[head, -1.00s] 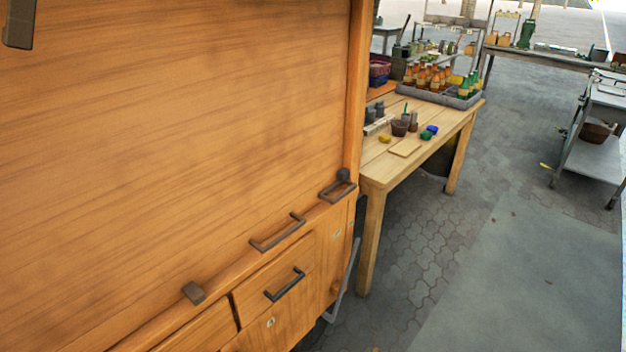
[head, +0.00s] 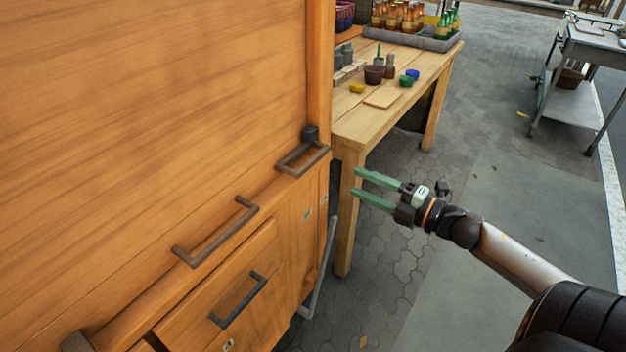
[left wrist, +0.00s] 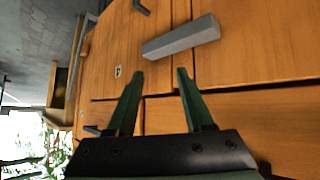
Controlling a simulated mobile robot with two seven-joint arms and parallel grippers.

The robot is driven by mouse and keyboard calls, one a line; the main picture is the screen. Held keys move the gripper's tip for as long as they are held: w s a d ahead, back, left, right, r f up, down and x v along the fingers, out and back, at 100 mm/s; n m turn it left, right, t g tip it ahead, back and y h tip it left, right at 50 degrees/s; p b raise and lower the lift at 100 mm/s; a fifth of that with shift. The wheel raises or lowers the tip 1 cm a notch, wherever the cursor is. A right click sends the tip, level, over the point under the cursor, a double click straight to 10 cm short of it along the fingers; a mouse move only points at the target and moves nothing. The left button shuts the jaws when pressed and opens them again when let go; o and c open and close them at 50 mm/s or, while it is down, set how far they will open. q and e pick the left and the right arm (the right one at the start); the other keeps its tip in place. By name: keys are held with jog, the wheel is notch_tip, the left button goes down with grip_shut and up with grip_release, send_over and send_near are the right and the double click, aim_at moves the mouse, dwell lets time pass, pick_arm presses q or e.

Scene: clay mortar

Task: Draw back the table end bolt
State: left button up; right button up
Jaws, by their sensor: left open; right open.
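A dark metal bolt (head: 303,157) with a loop handle and a small block behind it sits on the ledge at the right end of the large wooden panel, nearest the wooden table. My right gripper (head: 357,182) has green fingers spread and empty. In the head view it appears right of the bolt, apart from it, in front of the table leg. My left gripper (left wrist: 159,74) is outside the head view. In the left wrist view it is open and empty, facing the wooden cabinet front, with a grey bar handle (left wrist: 182,37) just beyond its fingertips. I cannot tell which handle that is.
Another loop handle (head: 216,232) is on the panel's lower edge, with a drawer handle (head: 239,300) below. The wooden table (head: 390,112) beyond holds bottles and small pots. A metal cart (head: 580,95) stands at far right. Paved floor between is clear.

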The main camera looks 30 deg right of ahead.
aim_at(315, 162)
jog(key=shift+n+y, duration=0.3)
jog(key=shift+n, duration=0.2)
jog(key=shift+r+b+x, duration=0.1)
jog(key=shift+b+x, duration=0.15)
jog(key=shift+x, duration=3)
jog(key=shift+r+b+x, duration=0.15)
jog(key=shift+b+x, duration=0.1)
jog(key=shift+x, duration=3)
jog(key=shift+c, duration=0.2)
grip_shut()
